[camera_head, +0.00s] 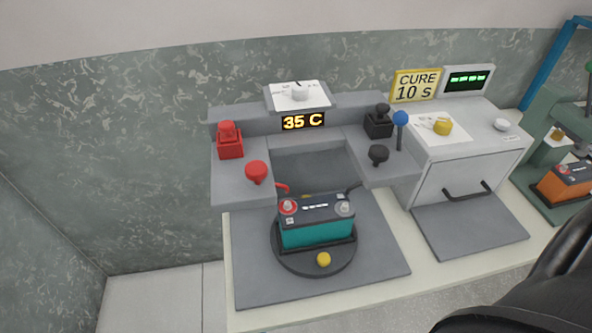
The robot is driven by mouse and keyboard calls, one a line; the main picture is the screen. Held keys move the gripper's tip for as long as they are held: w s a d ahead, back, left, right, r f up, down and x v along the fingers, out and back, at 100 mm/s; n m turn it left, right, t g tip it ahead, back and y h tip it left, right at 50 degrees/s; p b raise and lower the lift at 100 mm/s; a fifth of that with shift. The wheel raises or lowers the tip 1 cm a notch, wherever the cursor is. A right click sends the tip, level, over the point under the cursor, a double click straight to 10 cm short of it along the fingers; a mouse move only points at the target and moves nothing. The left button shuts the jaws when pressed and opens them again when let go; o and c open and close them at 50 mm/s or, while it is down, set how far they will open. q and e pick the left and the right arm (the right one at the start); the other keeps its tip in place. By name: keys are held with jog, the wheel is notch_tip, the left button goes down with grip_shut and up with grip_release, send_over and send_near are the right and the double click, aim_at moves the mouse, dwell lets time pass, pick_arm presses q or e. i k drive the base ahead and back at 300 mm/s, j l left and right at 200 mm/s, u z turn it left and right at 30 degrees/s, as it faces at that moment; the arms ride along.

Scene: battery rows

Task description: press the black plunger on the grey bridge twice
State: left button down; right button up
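The grey bridge (300,128) stands on the bench, with an arm reaching forward on each side. A black plunger (378,154) with a round mushroom-like head stands up on its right arm. Behind it sits a black block with a knob (379,122). A red plunger (256,170) and a red block with a knob (230,142) are on the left arm. A teal battery (315,234) stands on a round dark turntable between the arms. Neither gripper shows; a dark part, likely my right arm, fills the lower right corner.
A blue-topped lever (400,122) stands close to the right of the black plunger. The display (303,121) reads 35 C. A grey oven (465,160) with its door down and a green press with an orange battery (566,184) stand to the right.

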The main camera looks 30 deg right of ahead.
aim_at(379, 153)
jog(key=k+l+z, duration=0.1)
jog(key=z, duration=0.25)
jog(key=k+l+z, duration=0.1)
jog(key=z, duration=0.3)
jog(key=l+z, duration=0.35)
jog(key=k+j, duration=0.05)
jog(key=j, duration=0.05)
